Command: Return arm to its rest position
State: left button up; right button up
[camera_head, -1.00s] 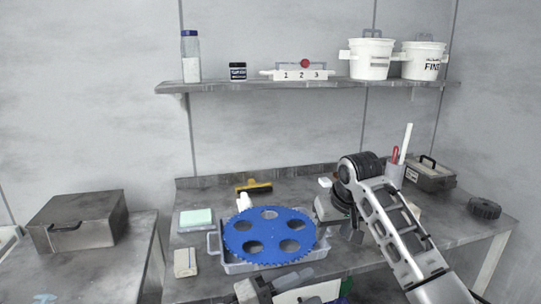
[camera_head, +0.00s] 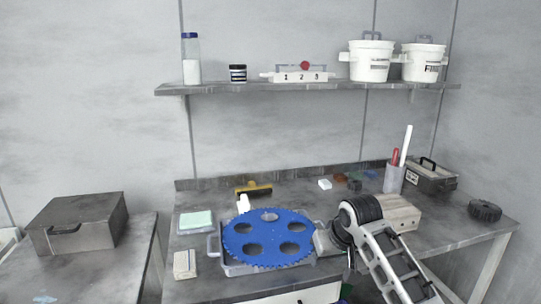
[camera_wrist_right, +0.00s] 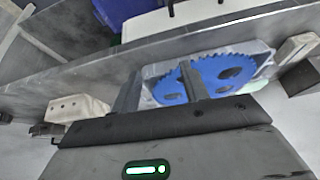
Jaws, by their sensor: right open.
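My right arm (camera_head: 385,262) comes in from the lower right of the head view, its dark rounded joint just right of the blue toothed disc (camera_head: 268,238). In the wrist view my right gripper (camera_wrist_right: 160,90) is open, with two dark fingers apart and nothing held between them. The blue disc (camera_wrist_right: 205,78) shows behind the fingers in that view. The disc lies flat on a grey tray (camera_head: 214,246) on the workbench. I cannot clearly make out the right fingertips in the head view. My left gripper is not in view.
A pale block (camera_head: 402,214) stands close behind my right arm. A cup with pens (camera_head: 393,179), a toolbox (camera_head: 430,178) and a dark round part (camera_head: 484,211) stand at the right. A shelf (camera_head: 300,87) holds buckets and jars. A metal box (camera_head: 78,225) is at the left.

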jog(key=s+a+f+t+y, duration=0.1)
jog(key=s+f+t, duration=0.1)
jog(key=s+f, duration=1.05)
jog(key=s+d+f+t, duration=0.1)
jog(key=s+f+t, duration=0.1)
jog(key=s, duration=1.6)
jog(key=shift+d+f+t+y, duration=0.2)
jog(key=shift+d+t+y, duration=0.2)
jog(key=shift+t, duration=0.4)
